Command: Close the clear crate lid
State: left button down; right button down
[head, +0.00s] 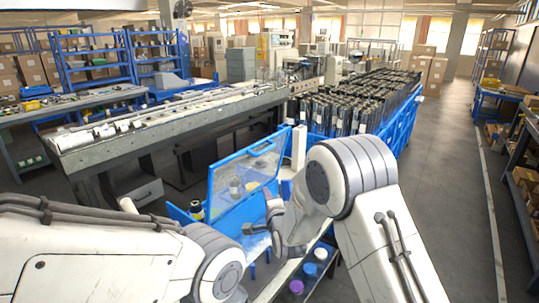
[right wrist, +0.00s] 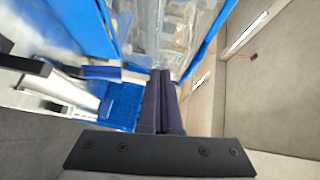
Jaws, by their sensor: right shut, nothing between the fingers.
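The clear lid (head: 246,172), a see-through panel in a blue frame, stands raised and tilted above the blue crate (head: 180,214) in the head view. In the right wrist view the clear panel (right wrist: 178,35) fills the upper middle, with its blue frame to either side. My right gripper (head: 258,229) is low in front of the raised lid, partly hidden by its own arm. In the right wrist view its dark fingers (right wrist: 162,100) are together and empty; contact with the lid cannot be told. My left arm enters at lower left, and its gripper cannot be made out. My arms hide much of the crate.
A yellow-and-black roll (head: 197,210) shows at the crate's left. Coloured lidded containers (head: 309,270) stand on a dark shelf at front right. A long grey machine bench (head: 170,125) lies behind left, and a blue cart of dark rolls (head: 355,100) behind right. The right aisle is clear.

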jog(key=w+d+m+t+h, duration=0.1)
jog(key=w+d+m+t, duration=0.1)
jog(key=d+m+t, duration=0.25)
jog(key=w+a+r+m+p, duration=0.1)
jog(key=w+a+r+p, duration=0.2)
jog(key=w, duration=0.8)
notch_tip(320, 180, up, 2)
jog(key=p, duration=0.3)
jog(key=shift+w+a, duration=0.2)
jog(key=shift+w, duration=0.15)
jog(key=shift+w+r+m, duration=0.1)
jog(key=shift+m, duration=0.15)
